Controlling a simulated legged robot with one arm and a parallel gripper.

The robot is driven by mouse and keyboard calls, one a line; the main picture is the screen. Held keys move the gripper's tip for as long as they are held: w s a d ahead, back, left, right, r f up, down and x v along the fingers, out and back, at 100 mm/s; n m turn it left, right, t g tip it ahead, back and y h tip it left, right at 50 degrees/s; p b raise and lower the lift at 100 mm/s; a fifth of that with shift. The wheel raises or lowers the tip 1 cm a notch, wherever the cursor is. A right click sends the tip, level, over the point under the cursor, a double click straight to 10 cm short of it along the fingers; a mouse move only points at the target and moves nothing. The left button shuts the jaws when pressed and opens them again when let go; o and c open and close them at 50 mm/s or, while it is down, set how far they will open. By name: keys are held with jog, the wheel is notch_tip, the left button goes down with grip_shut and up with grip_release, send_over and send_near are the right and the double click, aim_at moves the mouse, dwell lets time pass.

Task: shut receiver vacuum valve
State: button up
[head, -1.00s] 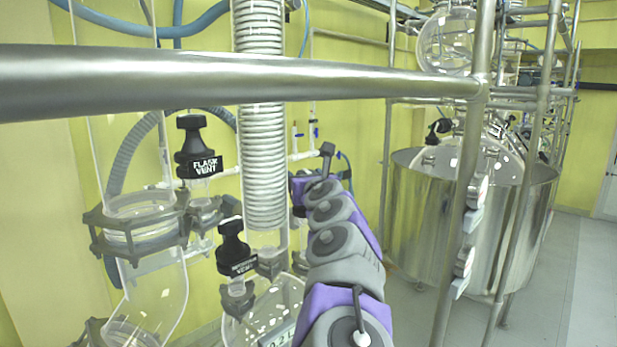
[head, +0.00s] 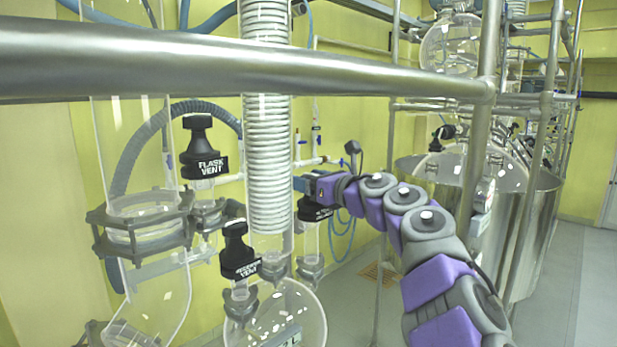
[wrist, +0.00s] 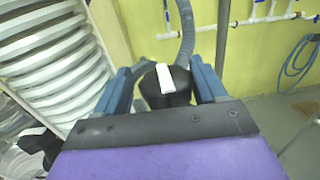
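A black valve knob (head: 312,212) sits on a glass neck behind the receiver, right of the coil column; its label is mostly hidden, so I cannot read it. In the wrist view the black knob (wrist: 166,88) has a white bar on its top. My gripper (head: 304,186) reaches it from the right in the head view. In the wrist view my gripper (wrist: 166,82) has its blue fingers on either side of the knob. A gap shows at the left finger; the right finger is close to the knob, and I cannot tell if it touches.
A black knob labelled FLASK VENT (head: 203,150) and another vent knob (head: 238,252) stand left of the coil column (head: 267,160). A steel rail (head: 240,68) crosses in front. The round glass receiver (head: 275,318) is below. A steel vessel (head: 520,230) stands right.

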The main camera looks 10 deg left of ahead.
jog(key=shift+r+n+g+y+p, duration=0.25)
jog(key=shift+n+g+y+p, duration=0.9)
jog(key=shift+p, duration=0.9)
jog(key=shift+f+g+p, duration=0.15)
jog(key=shift+g+p, duration=0.45)
jog(key=shift+g, duration=0.05)
jog(key=shift+f, duration=0.1)
jog(key=shift+c, duration=0.4)
